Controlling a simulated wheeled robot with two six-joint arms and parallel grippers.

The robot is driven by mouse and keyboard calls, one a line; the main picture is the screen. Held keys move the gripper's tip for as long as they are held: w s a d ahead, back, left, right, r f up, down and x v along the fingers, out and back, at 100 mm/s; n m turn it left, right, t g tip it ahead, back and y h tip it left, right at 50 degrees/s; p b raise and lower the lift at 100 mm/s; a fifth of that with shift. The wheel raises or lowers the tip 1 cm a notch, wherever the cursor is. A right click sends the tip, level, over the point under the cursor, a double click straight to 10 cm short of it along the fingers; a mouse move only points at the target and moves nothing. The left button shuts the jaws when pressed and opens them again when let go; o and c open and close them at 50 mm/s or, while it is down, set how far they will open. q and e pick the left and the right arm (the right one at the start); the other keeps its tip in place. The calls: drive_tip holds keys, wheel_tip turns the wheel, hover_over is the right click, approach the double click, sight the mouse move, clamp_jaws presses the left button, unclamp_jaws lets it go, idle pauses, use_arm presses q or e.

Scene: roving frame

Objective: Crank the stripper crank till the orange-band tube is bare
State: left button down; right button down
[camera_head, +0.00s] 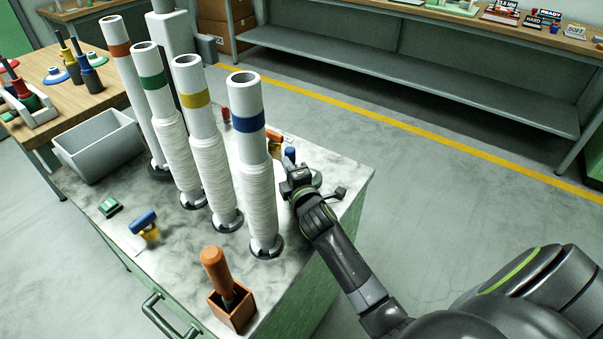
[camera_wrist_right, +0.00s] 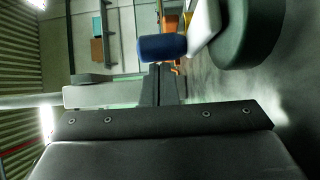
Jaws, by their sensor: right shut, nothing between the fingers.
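The orange-band tube (camera_head: 119,50) stands upright at the back left of the marbled worktop. The green-band tube hides part of its lower length, so I cannot tell how much winding is on it. A blue knob (camera_head: 290,153), which looks like the crank's handle, shows just beyond my right gripper (camera_head: 288,178). In the right wrist view the blue knob (camera_wrist_right: 162,47) joins a white arm (camera_wrist_right: 203,25) beside a dark round body (camera_wrist_right: 245,32). My right gripper's fingers (camera_wrist_right: 158,75) are shut and empty, close below the knob. My left gripper is out of view.
Green-band (camera_head: 152,83), yellow-band (camera_head: 194,99) and blue-band (camera_head: 247,124) tubes with white windings stand left of my right gripper. A grey bin (camera_head: 98,145), a blue-topped tool (camera_head: 143,222) and an orange-handled tool (camera_head: 216,268) in a box (camera_head: 233,312) are on the worktop. Floor to the right is clear.

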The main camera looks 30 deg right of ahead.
drive_tip(key=shift+w+d, duration=0.25)
drive_tip(key=shift+w, duration=0.25)
drive_tip(key=s+p, duration=0.1)
drive_tip(key=s, duration=0.4)
drive_tip(key=s+a+p, duration=0.1)
drive_tip(key=s+p, duration=0.1)
drive_tip(key=s, duration=0.4)
drive_tip(key=s+a+p, duration=0.1)
drive_tip(key=s, duration=0.5)
drive_tip(key=shift+s+a+r, duration=0.1)
drive_tip(key=shift+s+r, duration=0.05)
drive_tip(key=shift+s, duration=0.1)
